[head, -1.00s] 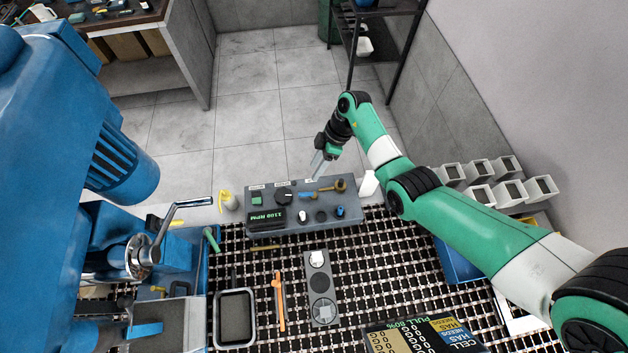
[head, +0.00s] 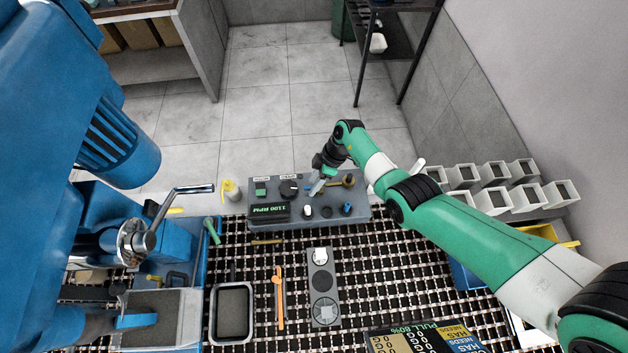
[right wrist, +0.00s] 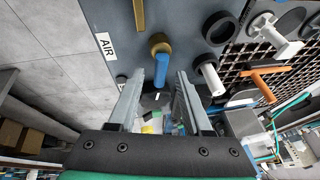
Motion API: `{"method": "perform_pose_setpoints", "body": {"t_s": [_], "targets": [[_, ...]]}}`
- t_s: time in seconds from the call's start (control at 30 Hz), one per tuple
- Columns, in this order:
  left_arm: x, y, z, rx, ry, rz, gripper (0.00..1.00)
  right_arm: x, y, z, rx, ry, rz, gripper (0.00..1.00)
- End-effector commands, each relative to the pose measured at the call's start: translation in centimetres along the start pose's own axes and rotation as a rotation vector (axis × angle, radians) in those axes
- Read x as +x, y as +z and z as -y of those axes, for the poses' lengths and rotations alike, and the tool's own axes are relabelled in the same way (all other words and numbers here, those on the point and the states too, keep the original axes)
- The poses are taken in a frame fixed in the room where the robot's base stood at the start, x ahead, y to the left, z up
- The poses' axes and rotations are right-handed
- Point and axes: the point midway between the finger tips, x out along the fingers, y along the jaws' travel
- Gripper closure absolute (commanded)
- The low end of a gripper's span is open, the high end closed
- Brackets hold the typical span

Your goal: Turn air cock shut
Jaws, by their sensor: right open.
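The air cock has a brass body (right wrist: 160,43) and a blue lever (right wrist: 161,70) beside a white AIR label (right wrist: 105,45) in the right wrist view. It is mounted on the grey control panel (head: 330,217). In the head view, my right gripper (head: 316,188) is at the panel's back and partly hides the cock. In the right wrist view, my right gripper (right wrist: 159,78) is open, with one finger on each side of the blue lever. I see a gap on both sides, and whether a finger touches the lever is unclear. My left gripper is not in view.
The panel carries an 1100 RPM display (head: 269,211), a black knob (head: 289,188), a white knob (head: 307,211) and a blue knob (head: 347,208). A large blue machine (head: 120,150) stands at left. White bins (head: 495,202) stand at right.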

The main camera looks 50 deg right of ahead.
Motion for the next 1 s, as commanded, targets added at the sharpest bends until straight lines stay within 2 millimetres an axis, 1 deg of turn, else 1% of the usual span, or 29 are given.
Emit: {"method": "perform_pose_setpoints", "body": {"t_s": [0.2,0.27,0.4,0.47,0.5,0.77,0.9,1.0], "targets": [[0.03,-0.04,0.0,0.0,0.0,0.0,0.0,-0.02,-0.05,0.02,-0.001,0.0,0.0,0.5],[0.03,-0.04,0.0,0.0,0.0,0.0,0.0,-0.02,-0.05,0.02,-0.001,0.0,0.0,0.61],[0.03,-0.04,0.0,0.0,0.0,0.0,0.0,-0.03,-0.04,0.02,-0.001,0.0,0.0,0.86],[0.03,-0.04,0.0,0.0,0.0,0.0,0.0,-0.03,-0.04,0.02,-0.001,0.0,0.0,0.97],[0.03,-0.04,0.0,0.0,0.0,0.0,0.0,-0.02,-0.04,0.02,-0.001,0.0,0.0,1.0],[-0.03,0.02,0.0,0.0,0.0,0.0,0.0,0.01,-0.03,0.02,-0.008,-0.004,0.002,1.0],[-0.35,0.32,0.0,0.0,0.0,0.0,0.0,0.12,-0.04,0.13,-0.073,-0.031,0.016,1.0],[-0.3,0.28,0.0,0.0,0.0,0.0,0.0,0.04,-0.05,0.23,-0.089,-0.038,0.02,1.0]]}}
